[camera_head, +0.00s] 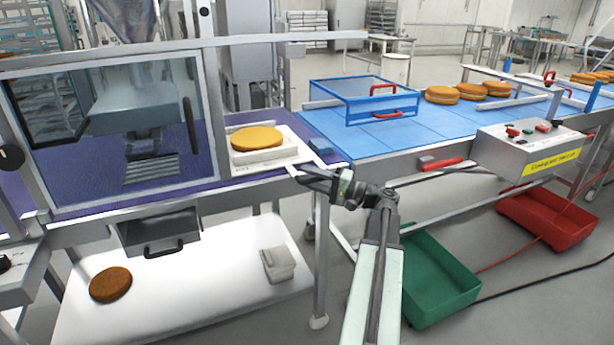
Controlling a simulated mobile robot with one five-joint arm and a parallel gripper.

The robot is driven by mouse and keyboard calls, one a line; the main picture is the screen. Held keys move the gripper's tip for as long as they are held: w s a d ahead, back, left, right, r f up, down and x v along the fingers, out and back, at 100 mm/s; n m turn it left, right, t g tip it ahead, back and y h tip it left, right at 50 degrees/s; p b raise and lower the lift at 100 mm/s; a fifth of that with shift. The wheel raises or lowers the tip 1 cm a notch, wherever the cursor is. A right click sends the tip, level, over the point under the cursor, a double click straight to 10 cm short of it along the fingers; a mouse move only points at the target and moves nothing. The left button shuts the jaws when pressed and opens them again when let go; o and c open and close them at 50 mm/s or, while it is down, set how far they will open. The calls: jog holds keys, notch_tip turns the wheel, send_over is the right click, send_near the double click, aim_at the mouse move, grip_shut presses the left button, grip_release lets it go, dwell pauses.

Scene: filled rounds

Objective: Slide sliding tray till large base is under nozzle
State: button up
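A white sliding tray (296,136) sits on the purple bed just right of the guarded machine. A large round orange-yellow base (257,139) rests on a pale block on the tray. The nozzle (129,136) is partly visible behind the clear guard, left of the base; its tip is hard to make out. The base is outside the guard, to the right, not under the nozzle. My gripper (304,177) is at the tray's front right corner, pointing left.
The guard's metal post (213,100) stands between nozzle and base. A blue conveyor (374,137) at right carries a blue-framed clear guard (362,95) and several round cakes (441,95). A control box (528,147) is at right. A brown round (110,284) lies on the lower white table (200,309).

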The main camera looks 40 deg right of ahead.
jog(key=shift+w, duration=0.1)
grip_shut()
jog(key=shift+d+r, duration=0.1)
dwell(1.3)
